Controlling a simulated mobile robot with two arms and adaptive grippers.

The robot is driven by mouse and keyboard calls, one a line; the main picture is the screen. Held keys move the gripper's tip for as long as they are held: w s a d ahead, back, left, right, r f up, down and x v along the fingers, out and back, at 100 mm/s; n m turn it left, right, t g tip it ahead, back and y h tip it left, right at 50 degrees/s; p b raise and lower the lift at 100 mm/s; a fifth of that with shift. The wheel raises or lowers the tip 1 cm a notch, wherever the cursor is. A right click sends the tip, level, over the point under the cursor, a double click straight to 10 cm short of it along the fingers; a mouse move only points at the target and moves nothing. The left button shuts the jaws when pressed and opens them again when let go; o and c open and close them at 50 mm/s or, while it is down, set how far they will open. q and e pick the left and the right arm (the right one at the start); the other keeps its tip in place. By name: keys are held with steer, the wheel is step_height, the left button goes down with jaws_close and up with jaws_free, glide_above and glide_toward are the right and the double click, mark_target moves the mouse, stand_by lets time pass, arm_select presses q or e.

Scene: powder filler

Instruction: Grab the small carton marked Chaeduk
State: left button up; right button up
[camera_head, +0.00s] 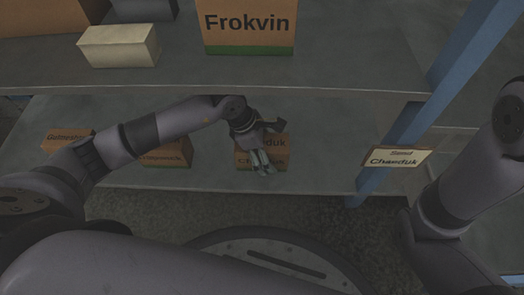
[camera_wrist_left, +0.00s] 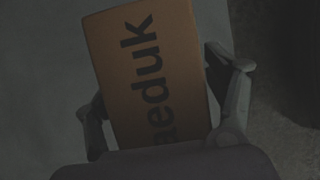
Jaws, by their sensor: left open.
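The small Chaeduk carton (camera_head: 279,154) is orange-brown with dark lettering and stands on the lower shelf. My left gripper (camera_head: 264,166) is in front of it and hides part of its label; "duk" shows beside the gripper. In the left wrist view the carton (camera_wrist_left: 150,75) fills the middle, with "aeduk" running along its face. My left gripper (camera_wrist_left: 163,130) is open, with one finger on either side of the carton. I cannot tell whether the fingers touch it. My right gripper is not in view.
Two other labelled cartons, one at far left (camera_head: 66,140) and one nearer (camera_head: 168,153), stand on the lower shelf (camera_head: 330,160). The upper shelf holds a large Frokvin carton (camera_head: 249,25) and a pale box (camera_head: 119,46). A "Send Chaeduk" sign (camera_head: 398,157) is by the blue post (camera_head: 420,125).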

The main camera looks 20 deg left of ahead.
arm_select(q)
steer(key=shift+c, duration=0.4)
steer(key=c, duration=1.5)
